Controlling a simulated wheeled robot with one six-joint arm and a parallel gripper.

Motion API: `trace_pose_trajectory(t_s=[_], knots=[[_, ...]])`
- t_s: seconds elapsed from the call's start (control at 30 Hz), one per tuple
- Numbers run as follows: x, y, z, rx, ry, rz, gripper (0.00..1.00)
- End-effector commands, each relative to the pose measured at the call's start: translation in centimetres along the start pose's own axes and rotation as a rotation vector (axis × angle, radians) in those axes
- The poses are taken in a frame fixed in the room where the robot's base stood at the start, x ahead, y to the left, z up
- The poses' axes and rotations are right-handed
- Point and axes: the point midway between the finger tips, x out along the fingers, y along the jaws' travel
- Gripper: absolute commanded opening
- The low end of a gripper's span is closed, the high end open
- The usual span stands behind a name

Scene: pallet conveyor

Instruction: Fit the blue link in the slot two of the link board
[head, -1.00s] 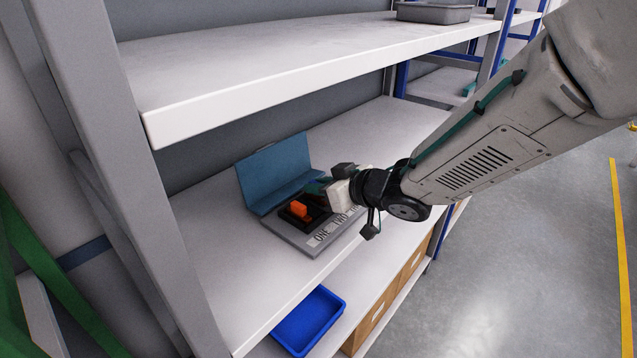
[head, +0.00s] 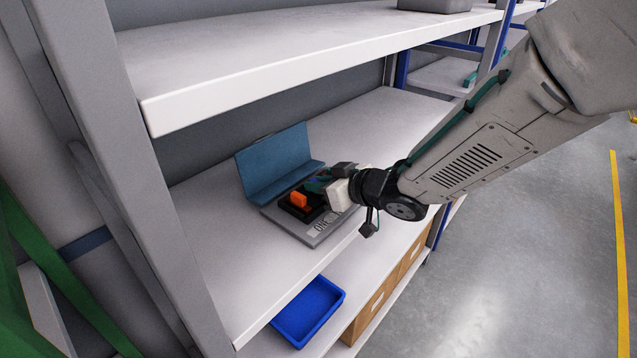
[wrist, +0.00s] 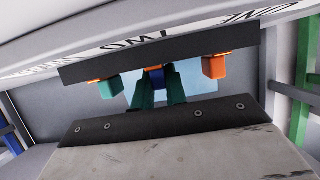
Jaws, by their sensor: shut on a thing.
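The link board (head: 312,237) lies on the middle shelf, a grey plate with a black slotted block and printed labels; ONE shows in the head view. An orange link (head: 298,199) sits upright at slot one. My gripper (head: 318,186) is at the board just right of it, and hides slot two in the head view.
A blue upright panel (head: 275,165) stands behind the board. The upper shelf (head: 300,65) overhangs, and a grey post (head: 130,200) stands at left. A blue bin (head: 308,312) and brown boxes (head: 385,300) sit below. The shelf right of the panel is clear.

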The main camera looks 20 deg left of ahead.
Motion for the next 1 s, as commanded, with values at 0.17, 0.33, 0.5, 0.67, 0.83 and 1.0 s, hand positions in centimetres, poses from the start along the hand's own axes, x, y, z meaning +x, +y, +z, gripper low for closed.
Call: trace_pose_trajectory(t_s=[0.17, 0.33, 0.5, 0.67, 0.83, 1.0], knots=[[0.0, 0.0, 0.0, 0.000, 0.001, 0.000, 0.00], [0.0, 0.0, 0.0, 0.000, 0.001, 0.000, 0.39], [0.0, 0.0, 0.0, 0.000, 0.000, 0.000, 0.39], [-1.1, 0.1, -0.1, 0.000, 0.001, 0.001, 0.39], [-4.0, 0.1, -0.1, 0.000, 0.003, 0.002, 0.39], [-6.6, 0.1, -0.1, -0.001, 0.002, 0.001, 0.39]])
